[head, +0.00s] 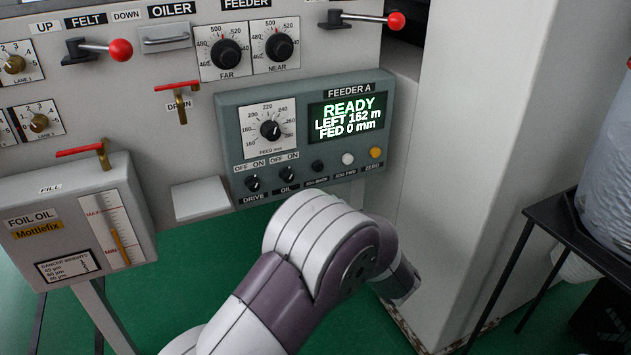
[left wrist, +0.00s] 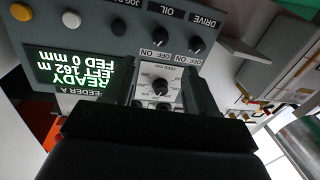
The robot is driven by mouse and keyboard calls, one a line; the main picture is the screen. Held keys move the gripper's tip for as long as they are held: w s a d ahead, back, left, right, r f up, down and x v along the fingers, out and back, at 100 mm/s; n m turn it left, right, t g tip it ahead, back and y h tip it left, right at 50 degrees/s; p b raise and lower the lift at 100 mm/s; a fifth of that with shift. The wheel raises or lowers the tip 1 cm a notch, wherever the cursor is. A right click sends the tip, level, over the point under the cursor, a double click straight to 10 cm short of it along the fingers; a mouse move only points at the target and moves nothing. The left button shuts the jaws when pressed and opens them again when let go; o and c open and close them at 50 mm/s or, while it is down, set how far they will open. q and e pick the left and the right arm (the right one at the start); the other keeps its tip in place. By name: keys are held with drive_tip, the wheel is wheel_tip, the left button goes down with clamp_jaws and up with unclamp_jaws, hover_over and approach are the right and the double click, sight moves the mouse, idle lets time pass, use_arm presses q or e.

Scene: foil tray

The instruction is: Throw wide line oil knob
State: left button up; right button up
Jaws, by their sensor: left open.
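The oil knob (head: 287,174) is a small black knob marked OFF and ON above and OIL below. It sits on the grey Feeder A panel (head: 228,120), right of the drive knob (head: 253,184). It also shows in the left wrist view (left wrist: 160,38), where the panel appears upside down; its setting is too small to tell. My left gripper (left wrist: 163,85) is open and empty, its two dark fingers framing the feed dial (left wrist: 160,87). My right gripper is not in view.
A lit screen (head: 346,116) reads READY, LEFT 162 m, FED 0 mm. Jog and zero buttons (head: 375,153) lie right of the oil knob. A foil oil tank (head: 75,215) and red-handled valves stand left. A black side table (head: 555,225) is at right.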

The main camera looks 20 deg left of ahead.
sight(290, 179)
use_arm(q)
drive_tip(key=b+x, duration=0.5)
drive_tip(key=x, duration=0.6)
drive_tip(key=shift+w+a, duration=0.1)
drive_tip(key=shift+a, duration=0.35)
drive_tip(key=shift+w+a+r+b, duration=0.15)
drive_tip(key=shift+w+a+b, duration=0.05)
drive_tip(key=shift+a+b, duration=0.1)
drive_tip(key=c, duration=1)
